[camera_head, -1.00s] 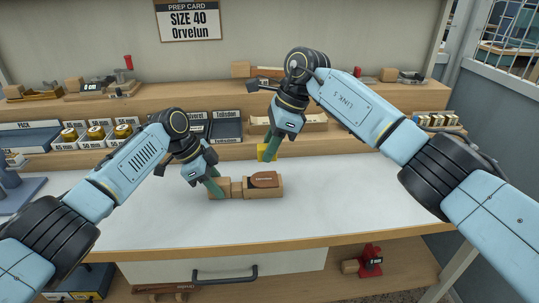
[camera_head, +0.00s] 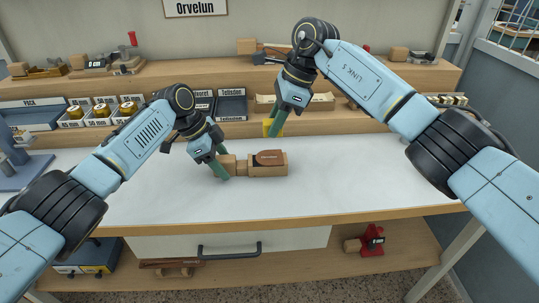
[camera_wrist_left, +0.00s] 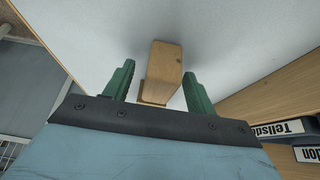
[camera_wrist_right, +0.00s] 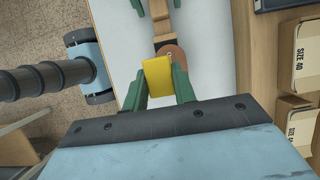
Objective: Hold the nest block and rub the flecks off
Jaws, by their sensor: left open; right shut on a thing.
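The nest block (camera_head: 267,171) is a wooden block with a narrower neck and a squared left end, lying on the white worktop. A brown rounded piece (camera_head: 270,157) with faint lettering sits in its right part. My left gripper (camera_head: 221,168) is open at the block's left end; in the left wrist view the wooden end (camera_wrist_left: 165,72) stands between its green fingers, with gaps beside it. My right gripper (camera_head: 275,129) is shut on a yellow pad (camera_wrist_right: 158,77), held above and behind the block. Flecks are too small to make out.
A wooden shelf (camera_head: 330,127) with dark trays (camera_head: 232,105) and small gold jars (camera_head: 128,108) runs behind the worktop (camera_head: 350,185). The worktop right of the block is clear. A drawer (camera_head: 290,240) and a red stamp-like tool (camera_head: 372,243) are below.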

